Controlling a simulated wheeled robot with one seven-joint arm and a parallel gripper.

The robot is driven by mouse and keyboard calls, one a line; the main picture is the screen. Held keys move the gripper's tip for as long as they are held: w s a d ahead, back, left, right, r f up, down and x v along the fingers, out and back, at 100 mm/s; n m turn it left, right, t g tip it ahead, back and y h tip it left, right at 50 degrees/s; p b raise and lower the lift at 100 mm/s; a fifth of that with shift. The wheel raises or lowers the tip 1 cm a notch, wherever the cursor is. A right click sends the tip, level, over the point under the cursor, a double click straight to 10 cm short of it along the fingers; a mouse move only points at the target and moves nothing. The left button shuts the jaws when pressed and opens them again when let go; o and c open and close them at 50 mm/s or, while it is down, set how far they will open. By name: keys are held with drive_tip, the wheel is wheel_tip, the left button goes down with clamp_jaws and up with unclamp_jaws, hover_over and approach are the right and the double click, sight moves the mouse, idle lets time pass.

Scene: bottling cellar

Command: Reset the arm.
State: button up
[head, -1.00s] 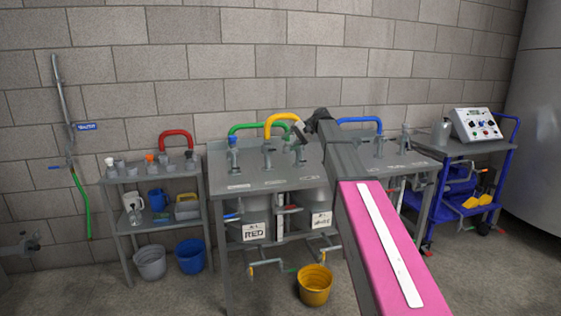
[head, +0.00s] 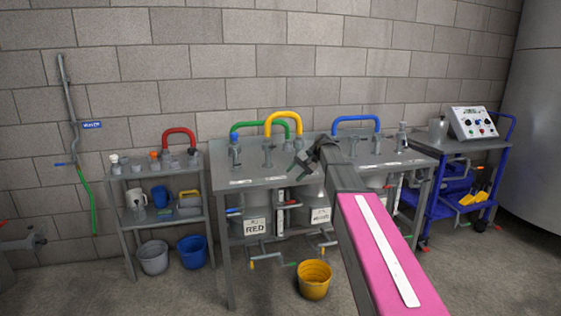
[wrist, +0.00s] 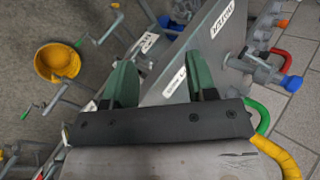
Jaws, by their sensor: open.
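My gripper (head: 301,163) is at the end of my arm, over the front part of the grey bench (head: 243,186) in the head view. In the wrist view its two green fingers stand apart with nothing between them, so my gripper (wrist: 160,72) is open and empty. Behind the fingers lie the bench's edge and the floor. My arm's pink link fills the lower right of the head view and hides part of the bench.
Green (head: 247,125), yellow (head: 283,115) and blue (head: 356,119) curved hoses rise from the bench. A yellow bucket (head: 314,281) stands on the floor in front; it also shows in the wrist view (wrist: 57,62). A shelf (head: 125,180) is left, a blue trolley (head: 440,190) right.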

drive_tip(key=s+d+f+h, duration=0.3)
drive_tip(key=s+d+f, duration=0.1)
drive_tip(key=s+f, duration=0.5)
drive_tip(key=s+d+f+h, duration=0.3)
drive_tip(key=s+d+f, duration=0.1)
drive_tip(key=s+f, duration=0.6)
drive_tip(key=s+d+f+h, duration=0.2)
drive_tip(key=s+d+f, duration=0.2)
drive_tip(key=s+f, duration=0.5)
drive_tip(key=shift+s+d+f+n+t+h, duration=0.2)
drive_tip(key=shift+s+d+n+t+h, duration=0.2)
drive_tip(key=shift+s, duration=0.45)
